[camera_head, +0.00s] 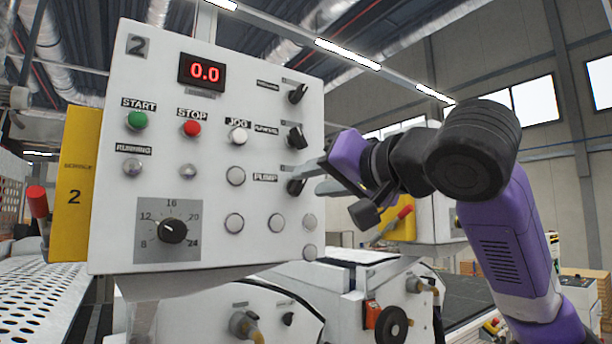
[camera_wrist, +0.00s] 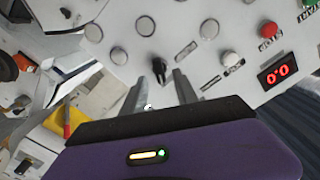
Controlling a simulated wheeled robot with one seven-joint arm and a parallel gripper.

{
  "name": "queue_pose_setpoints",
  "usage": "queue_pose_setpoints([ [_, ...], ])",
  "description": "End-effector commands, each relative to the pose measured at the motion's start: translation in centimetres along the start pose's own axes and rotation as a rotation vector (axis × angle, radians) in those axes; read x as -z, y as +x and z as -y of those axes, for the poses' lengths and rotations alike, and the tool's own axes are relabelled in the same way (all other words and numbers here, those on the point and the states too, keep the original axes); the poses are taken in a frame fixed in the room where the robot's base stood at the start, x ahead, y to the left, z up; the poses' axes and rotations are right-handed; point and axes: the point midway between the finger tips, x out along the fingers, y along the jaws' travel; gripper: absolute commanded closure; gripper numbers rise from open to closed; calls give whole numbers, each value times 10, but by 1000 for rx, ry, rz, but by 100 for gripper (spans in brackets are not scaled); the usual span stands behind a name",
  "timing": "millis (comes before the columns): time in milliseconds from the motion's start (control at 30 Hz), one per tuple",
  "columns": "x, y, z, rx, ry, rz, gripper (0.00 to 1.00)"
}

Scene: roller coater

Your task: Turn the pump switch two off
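The pump switch (camera_head: 297,186) is a black rotary knob beside the "PUMP" label, lowest of three black knobs on the right of the white control panel marked 2 (camera_head: 112,200). In the wrist view the pump switch (camera_wrist: 159,67) appears at the gap between my fingertips. My gripper (camera_head: 312,178) is right at the panel's right edge, its grey fingers pointing at the knob. In the wrist view my gripper (camera_wrist: 160,76) is open, with a finger on either side of the knob. Contact cannot be told. The knob's pointer direction is too small to read.
The panel also bears a green start button (camera_head: 137,120), a red stop button (camera_head: 191,128) and a display (camera_head: 202,72) reading 0.0.

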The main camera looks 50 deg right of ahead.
Motion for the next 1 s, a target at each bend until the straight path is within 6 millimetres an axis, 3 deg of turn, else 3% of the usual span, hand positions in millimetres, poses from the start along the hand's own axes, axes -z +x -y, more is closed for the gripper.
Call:
queue_pose_setpoints([
  [233,1,27,0,-1,0,0,65],
  [567,0,31,0,1,0,-1,65],
  [767,0,31,0,1,0,-1,100],
  [1000,0,31,0,1,-2,-1,100],
])
